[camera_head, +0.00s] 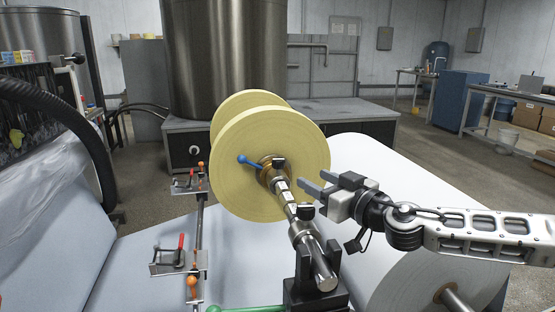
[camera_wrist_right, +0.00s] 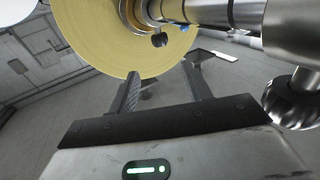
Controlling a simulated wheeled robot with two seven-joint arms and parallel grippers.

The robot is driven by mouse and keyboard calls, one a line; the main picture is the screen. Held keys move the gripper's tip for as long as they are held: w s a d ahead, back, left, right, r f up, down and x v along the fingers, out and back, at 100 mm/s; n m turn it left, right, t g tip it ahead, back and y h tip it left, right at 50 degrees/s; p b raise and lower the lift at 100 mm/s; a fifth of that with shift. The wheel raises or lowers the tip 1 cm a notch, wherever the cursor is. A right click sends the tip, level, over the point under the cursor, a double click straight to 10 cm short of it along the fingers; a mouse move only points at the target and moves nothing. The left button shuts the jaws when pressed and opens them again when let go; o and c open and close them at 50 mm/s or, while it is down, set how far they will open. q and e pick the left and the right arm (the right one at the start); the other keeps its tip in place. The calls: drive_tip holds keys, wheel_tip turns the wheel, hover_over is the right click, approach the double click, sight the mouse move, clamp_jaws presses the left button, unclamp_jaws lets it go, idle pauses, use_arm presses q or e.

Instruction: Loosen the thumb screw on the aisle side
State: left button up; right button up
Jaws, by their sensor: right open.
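A yellow paper roll (camera_head: 285,130) sits on a steel shaft (camera_head: 318,262), with a brass-coloured collar (camera_head: 270,178) at its near face. A small dark screw head (camera_head: 279,162) shows on the collar, and a dark knob (camera_head: 306,211) shows farther down the shaft. Which one is the aisle-side thumb screw I cannot tell. My right gripper (camera_head: 311,181) is open and empty, just right of the shaft, fingers pointing left toward the collar. In the right wrist view a dark knob (camera_wrist_right: 158,40) hangs from the shaft beyond the open fingers, apart from them. My left gripper is out of view.
A blue-tipped handle (camera_head: 247,160) crosses the roll's face. A black stand (camera_head: 316,294) carries the shaft's near end. A rail with red and orange clamps (camera_head: 198,230) stands at left. A large white roll (camera_head: 440,262) lies below my right arm.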

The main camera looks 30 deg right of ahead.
sight(283, 163)
drive_tip(key=w+p, duration=0.1)
drive_tip(key=w, duration=0.3)
drive_tip(key=w+a+p, duration=0.1)
drive_tip(key=w, duration=0.4)
drive_tip(key=w+a+p, duration=0.1)
drive_tip(key=w, duration=0.3)
drive_tip(key=shift+w+a+p, duration=0.15)
drive_tip(key=shift+w+p, duration=0.15)
drive_tip(key=shift+w, duration=0.1)
drive_tip(key=c, duration=0.9)
